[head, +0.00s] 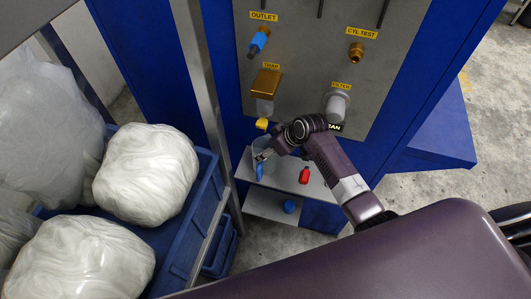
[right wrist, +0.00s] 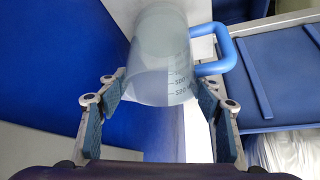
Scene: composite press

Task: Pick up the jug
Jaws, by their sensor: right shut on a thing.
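The jug (right wrist: 160,50) is clear, with printed volume marks and a blue handle on its right in the right wrist view. My right gripper (right wrist: 158,90) is shut on its body, one finger on each side. In the head view the jug (head: 262,146) shows faintly at the front of the press panel, below the TRAP unit (head: 266,83), with my right gripper (head: 266,155) at it. My wrist hides part of the jug there. I cannot tell whether its base touches the small grey shelf (head: 283,180). My left gripper is not in view.
A blue crate (head: 180,238) with white wrapped bundles (head: 146,173) stands at left, beside a metal post (head: 200,75). A grey filter (head: 337,104) juts from the panel.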

